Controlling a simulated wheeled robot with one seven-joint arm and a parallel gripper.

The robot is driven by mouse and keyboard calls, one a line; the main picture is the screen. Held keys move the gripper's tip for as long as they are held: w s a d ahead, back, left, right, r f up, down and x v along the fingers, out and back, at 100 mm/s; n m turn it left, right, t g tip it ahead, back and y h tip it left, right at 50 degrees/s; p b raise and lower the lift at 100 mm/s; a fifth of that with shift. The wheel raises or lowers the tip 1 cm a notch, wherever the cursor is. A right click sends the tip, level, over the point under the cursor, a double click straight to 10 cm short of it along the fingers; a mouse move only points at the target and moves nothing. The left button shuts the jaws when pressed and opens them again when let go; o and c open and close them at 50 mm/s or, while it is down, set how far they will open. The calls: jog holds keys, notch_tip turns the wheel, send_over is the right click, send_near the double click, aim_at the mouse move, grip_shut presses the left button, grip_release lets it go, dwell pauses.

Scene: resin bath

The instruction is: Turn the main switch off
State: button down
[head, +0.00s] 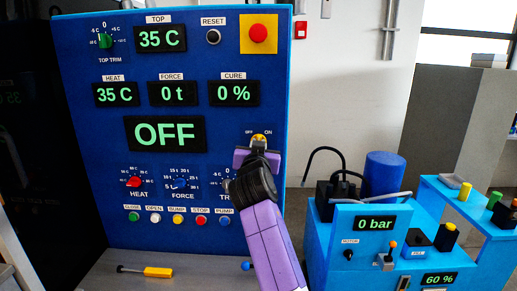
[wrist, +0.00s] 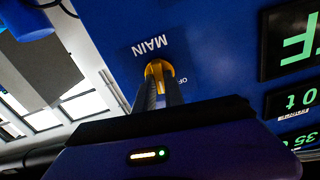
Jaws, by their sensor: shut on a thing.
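The main switch is a yellow knob (head: 259,138) on the blue control panel, with OFF and ON labels above it in the head view. My gripper (head: 258,147) is at the panel and covers most of the knob from below. In the wrist view the yellow knob (wrist: 158,69) sits between my two dark fingertips, under the upside-down word MAIN. My gripper is shut on it. My fingers hide much of the knob, so I cannot tell exactly which way it points. The large display (head: 165,133) reads OFF.
A red emergency button (head: 258,34) on a yellow plate sits above. Heat and force dials (head: 180,183) and a row of coloured buttons (head: 179,218) lie left of my arm. A yellow-handled screwdriver (head: 158,271) lies on the ledge. A light-blue pump unit (head: 345,265) stands at right.

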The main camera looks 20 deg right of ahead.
jog(key=shift+a+f+n+p, duration=0.1)
jog(key=shift+n+p, duration=0.4)
jog(key=shift+n, duration=2.05)
jog(key=shift+a+n+p, duration=0.1)
jog(key=shift+n+p, duration=0.4)
jog(key=shift+n, duration=2.05)
jog(key=c, duration=1.4)
grip_release()
jog(key=shift+c, duration=0.2)
jog(key=b+v, duration=0.1)
jog(key=v, duration=0.6)
jog(key=shift+s+b, duration=0.35)
jog(key=shift+b, duration=0.05)
